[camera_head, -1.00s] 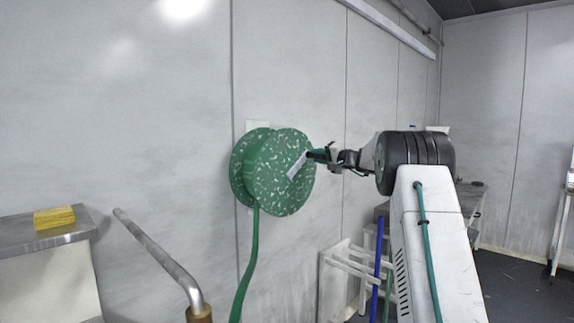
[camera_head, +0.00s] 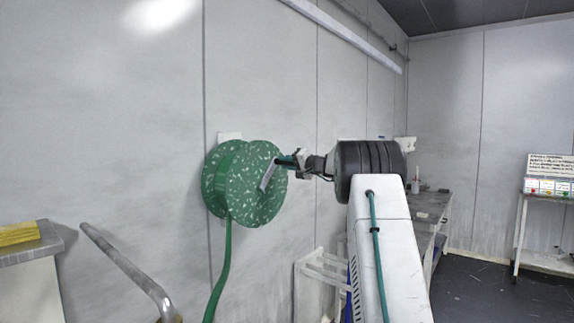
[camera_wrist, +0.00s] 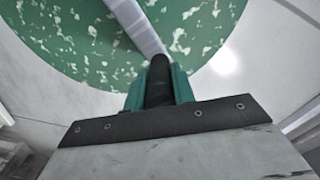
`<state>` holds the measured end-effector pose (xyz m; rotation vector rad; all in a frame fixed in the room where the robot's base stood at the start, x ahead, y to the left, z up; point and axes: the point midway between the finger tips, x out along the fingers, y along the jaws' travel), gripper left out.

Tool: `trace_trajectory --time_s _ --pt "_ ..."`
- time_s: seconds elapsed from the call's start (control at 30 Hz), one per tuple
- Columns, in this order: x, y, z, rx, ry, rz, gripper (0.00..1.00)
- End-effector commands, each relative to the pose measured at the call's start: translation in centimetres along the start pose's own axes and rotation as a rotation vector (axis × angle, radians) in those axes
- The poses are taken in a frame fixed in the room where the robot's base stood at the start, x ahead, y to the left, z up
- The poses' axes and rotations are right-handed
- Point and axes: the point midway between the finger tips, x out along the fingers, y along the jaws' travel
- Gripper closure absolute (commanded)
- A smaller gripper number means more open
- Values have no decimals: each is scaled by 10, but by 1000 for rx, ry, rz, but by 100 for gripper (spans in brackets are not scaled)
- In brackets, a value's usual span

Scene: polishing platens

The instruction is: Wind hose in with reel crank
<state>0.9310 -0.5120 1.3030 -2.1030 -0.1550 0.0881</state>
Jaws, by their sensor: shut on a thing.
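The hose reel (camera_head: 240,185), green with white flecks, is mounted on the wall and also fills the top of the wrist view (camera_wrist: 75,40). A green hose (camera_head: 223,265) hangs down from it. The pale crank arm (camera_head: 267,176) lies across the reel's face and shows in the wrist view (camera_wrist: 135,25). Its dark crank handle (camera_wrist: 159,80) points out toward my wrist. My gripper (camera_head: 290,161) is shut on the handle, with green fingers on both sides of it (camera_wrist: 160,84). The far end of the hose is out of view.
A bent metal pipe (camera_head: 125,265) stands at lower left. A steel shelf (camera_head: 38,250) at the left edge holds a yellow sponge (camera_head: 18,233). A white rack (camera_head: 318,275) is below the reel. A bench (camera_head: 432,205) stands behind my arm, with open floor to the right.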

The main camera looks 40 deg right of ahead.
Motion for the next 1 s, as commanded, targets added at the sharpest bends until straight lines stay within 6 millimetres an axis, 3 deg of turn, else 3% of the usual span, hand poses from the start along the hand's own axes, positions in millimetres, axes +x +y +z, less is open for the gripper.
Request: trace_trajectory --time_s 0.03,0.1,0.43,0.8,1.0 --pt "0 -1 0 0 -2 -2 66" --pt "0 -1 0 0 -1 -2 53" --pt "-5 0 0 0 0 0 53" --pt "-63 0 -1 0 0 0 53" --pt "-77 0 0 1 -1 0 53"
